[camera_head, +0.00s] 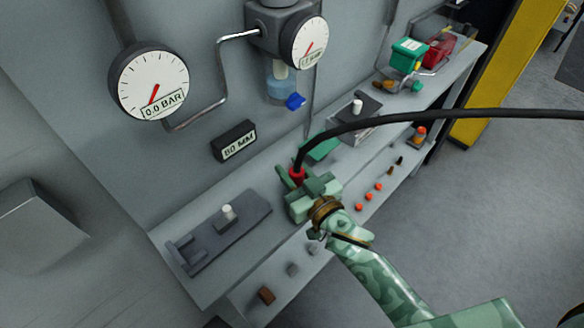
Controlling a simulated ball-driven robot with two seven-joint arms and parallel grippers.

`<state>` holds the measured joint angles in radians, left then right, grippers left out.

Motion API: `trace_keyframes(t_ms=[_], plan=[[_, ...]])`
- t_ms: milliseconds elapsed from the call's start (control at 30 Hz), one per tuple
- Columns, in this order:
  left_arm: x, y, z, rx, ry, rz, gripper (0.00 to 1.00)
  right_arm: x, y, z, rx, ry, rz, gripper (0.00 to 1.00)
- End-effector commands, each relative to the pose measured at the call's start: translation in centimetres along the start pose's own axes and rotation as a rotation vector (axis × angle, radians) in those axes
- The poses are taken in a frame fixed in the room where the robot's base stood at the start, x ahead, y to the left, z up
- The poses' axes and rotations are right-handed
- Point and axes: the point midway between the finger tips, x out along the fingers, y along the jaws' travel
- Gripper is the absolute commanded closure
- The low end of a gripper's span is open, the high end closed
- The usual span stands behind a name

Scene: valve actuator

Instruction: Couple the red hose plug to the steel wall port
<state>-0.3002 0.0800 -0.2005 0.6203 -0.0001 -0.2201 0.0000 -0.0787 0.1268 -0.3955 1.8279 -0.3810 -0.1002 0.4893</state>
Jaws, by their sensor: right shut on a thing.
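My right gripper (299,183), green, is shut on the red hose plug (297,174) above the grey bench. Only part of the red plug shows between the green fingers. The black hose (440,115) rises from the plug and arches off to the right edge. I cannot make out the steel wall port, which may be hidden behind the gripper or hose. Whether the plug touches anything beyond the gripper cannot be told. My left gripper is not in view.
A pressure gauge (150,82) reading 0.0 BAR, a second gauge (306,41) and a black display (234,141) are on the wall. A dark fixture with a white peg (227,212) is on the bench (215,287). Small blocks and orange pieces line its front.

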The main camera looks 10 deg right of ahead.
Motion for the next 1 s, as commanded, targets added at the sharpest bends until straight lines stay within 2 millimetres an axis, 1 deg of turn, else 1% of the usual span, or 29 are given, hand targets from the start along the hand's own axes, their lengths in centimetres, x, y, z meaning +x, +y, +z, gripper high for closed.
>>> trace_keyframes(t_ms=[367,400,467,500,800,867,967,1000], plan=[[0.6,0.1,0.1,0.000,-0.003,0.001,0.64,0.0,0.0,0.9,0.002,0.002,0.000,0.98],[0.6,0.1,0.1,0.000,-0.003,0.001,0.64,0.0,0.0,0.9,0.002,0.002,0.000,0.66],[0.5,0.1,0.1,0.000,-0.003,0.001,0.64,0.0,0.0,0.9,0.001,0.002,0.000,0.49],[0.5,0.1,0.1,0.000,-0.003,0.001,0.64,0.0,0.0,0.9,0.001,0.002,0.000,0.46],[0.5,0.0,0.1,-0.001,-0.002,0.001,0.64,-0.3,0.0,0.9,0.001,0.000,0.000,0.46],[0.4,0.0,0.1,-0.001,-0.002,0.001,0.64,-0.8,0.0,1.0,0.001,-0.002,0.000,0.46],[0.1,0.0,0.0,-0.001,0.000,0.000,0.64,-2.5,0.0,0.9,0.002,-0.003,0.000,0.46],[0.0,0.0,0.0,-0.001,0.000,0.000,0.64,-3.4,-0.1,0.9,0.003,-0.003,0.000,0.46]])
